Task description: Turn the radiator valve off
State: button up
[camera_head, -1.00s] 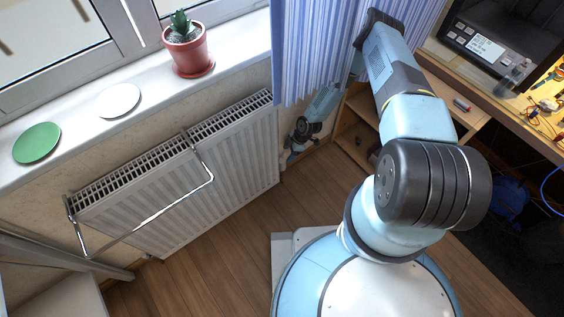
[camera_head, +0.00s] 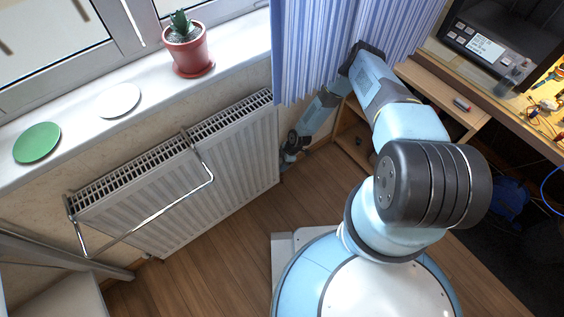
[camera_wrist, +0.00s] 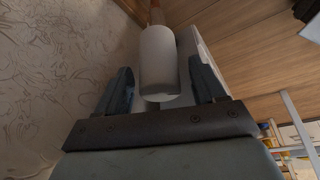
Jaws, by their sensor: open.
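The radiator valve (camera_wrist: 158,58) shows in the wrist view as a white, rounded cylinder on a brownish pipe. My gripper (camera_wrist: 163,76) is open, with one dark finger on each side of the valve's near end. A gap shows on the left; whether the right finger touches it I cannot tell. In the head view my gripper (camera_head: 289,157) is low by the right end of the white radiator (camera_head: 190,190), near the wall. The valve is hidden there behind my gripper and arm.
A metal towel rail (camera_head: 150,222) juts out from the radiator's front. A blue curtain (camera_head: 305,50) hangs beside my arm. A wooden shelf unit (camera_head: 350,140) stands to the right of my gripper. The wooden floor (camera_head: 215,265) before the radiator is clear.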

jog(key=shift+c, duration=0.4)
jog(key=c, duration=1)
jog(key=shift+o, duration=0.2)
jog(key=shift+n, duration=0.3)
jog(key=n+g, duration=0.1)
jog(key=n, duration=0.2)
jog(key=shift+n+g+h, duration=0.6)
jog(key=shift+n+g, duration=0.2)
jog(key=shift+n, duration=1.1)
